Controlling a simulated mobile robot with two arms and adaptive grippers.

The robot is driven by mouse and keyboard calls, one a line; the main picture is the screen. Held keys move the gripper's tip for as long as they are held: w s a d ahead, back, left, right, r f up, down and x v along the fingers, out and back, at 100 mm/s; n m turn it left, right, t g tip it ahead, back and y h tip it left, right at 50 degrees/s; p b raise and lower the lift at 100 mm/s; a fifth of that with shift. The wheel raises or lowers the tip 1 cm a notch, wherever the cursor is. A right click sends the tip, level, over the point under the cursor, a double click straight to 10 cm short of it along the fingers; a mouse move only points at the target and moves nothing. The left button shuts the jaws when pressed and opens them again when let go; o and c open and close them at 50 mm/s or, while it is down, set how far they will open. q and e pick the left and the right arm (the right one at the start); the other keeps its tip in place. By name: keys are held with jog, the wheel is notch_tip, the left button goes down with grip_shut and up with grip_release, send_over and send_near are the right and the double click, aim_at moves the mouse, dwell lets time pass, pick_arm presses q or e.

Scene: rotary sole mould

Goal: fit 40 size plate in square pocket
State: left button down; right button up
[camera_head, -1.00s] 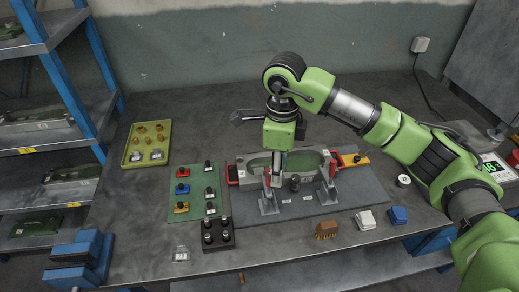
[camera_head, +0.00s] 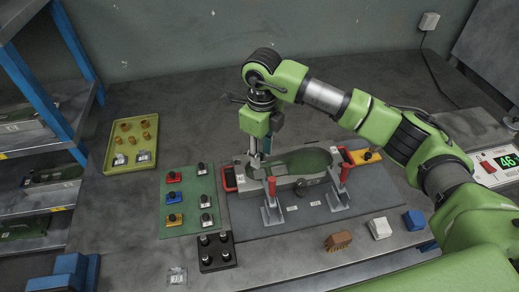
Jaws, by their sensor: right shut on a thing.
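The sole mould (camera_head: 325,185) is a grey metal body with a green sole-shaped cavity (camera_head: 308,160), held in a fixture with red-handled clamps. My right gripper (camera_head: 256,160) points straight down over the left end of the mould. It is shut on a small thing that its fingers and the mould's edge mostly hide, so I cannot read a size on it. I cannot make out the square pocket clearly, nor whether the held thing touches the mould. A green board (camera_head: 188,229) left of the mould bears several small knobbed plates, some red, blue or yellow and some silver. My left gripper is not in view.
A yellow tray (camera_head: 110,167) with brass and silver pieces lies at the back left. A black block (camera_head: 232,262) with knobs, a brush (camera_head: 338,241), a white block (camera_head: 379,228) and a blue block (camera_head: 414,219) line the front. The bench behind the mould is clear.

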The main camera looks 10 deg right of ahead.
aim_at(261, 176)
jog(key=shift+w+f, duration=0.25)
jog(key=shift+f, duration=0.6)
jog(key=shift+s+f+b, duration=0.15)
jog(key=shift+f+b, duration=0.45)
jog(key=shift+f, duration=0.8)
jog(key=shift+f+b, duration=0.95)
jog(key=shift+f, duration=0.15)
jog(key=shift+r, duration=0.1)
jog(key=shift+f+b, duration=0.2)
jog(key=shift+b, duration=0.35)
jog(key=shift+f+b, duration=0.4)
jog(key=shift+b, duration=0.1)
